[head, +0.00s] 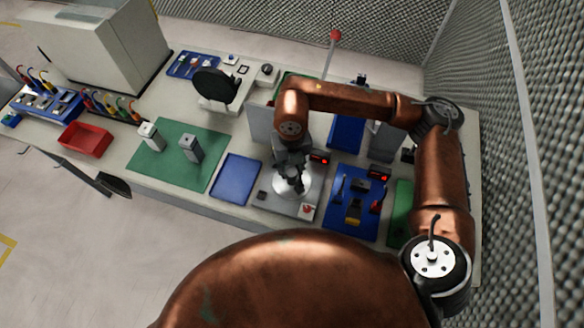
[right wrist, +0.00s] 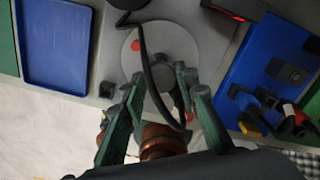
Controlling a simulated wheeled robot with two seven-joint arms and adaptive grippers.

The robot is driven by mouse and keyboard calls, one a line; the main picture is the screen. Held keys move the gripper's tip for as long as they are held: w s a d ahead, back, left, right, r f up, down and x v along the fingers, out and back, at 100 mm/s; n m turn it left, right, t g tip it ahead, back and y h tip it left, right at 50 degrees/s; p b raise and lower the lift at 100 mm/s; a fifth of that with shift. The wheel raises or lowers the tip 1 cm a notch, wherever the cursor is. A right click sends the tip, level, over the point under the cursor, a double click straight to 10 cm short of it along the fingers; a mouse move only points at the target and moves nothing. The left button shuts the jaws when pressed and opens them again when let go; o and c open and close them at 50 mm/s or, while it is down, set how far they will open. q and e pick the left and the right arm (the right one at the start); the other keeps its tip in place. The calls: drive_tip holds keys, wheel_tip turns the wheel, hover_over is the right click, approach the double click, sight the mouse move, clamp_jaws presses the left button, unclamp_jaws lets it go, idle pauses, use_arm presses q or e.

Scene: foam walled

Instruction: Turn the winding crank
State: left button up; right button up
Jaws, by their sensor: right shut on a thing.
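The winding crank unit has a pale round disc (head: 291,186) on a grey base plate near the table's front edge. In the right wrist view the disc (right wrist: 165,52) carries a red dot, and a dark curved strip crosses in front of it. My right gripper (head: 291,184) is above the disc, pointing down. In the wrist view its two green-grey fingers (right wrist: 163,112) reach toward the crank unit, shut on the crank handle, which is largely hidden. A brown rounded form shows between the fingers; I cannot tell what it is. My left gripper is out of view.
A blue tray (head: 237,180) lies left of the unit, and a blue mat (head: 345,217) with small parts lies right. A green mat (head: 168,168) bears two grey blocks. A red bin (head: 85,140) stands farther left.

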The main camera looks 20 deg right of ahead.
drive_tip(key=shift+m+p, duration=0.6)
drive_tip(key=shift+m, duration=1.6)
drive_tip(key=shift+r+m+p, duration=0.1)
drive_tip(key=shift+m+p, duration=0.65)
drive_tip(key=shift+m, duration=1.45)
drive_tip(key=shift+m+p, duration=0.9)
drive_tip(key=shift+m, duration=1.2)
drive_tip(key=shift+m+p, duration=0.6)
drive_tip(key=shift+m, duration=0.8)
drive_tip(key=shift+m, duration=0.6)
drive_tip(key=o, duration=1.1)
drive_tip(key=shift+o, duration=0.2)
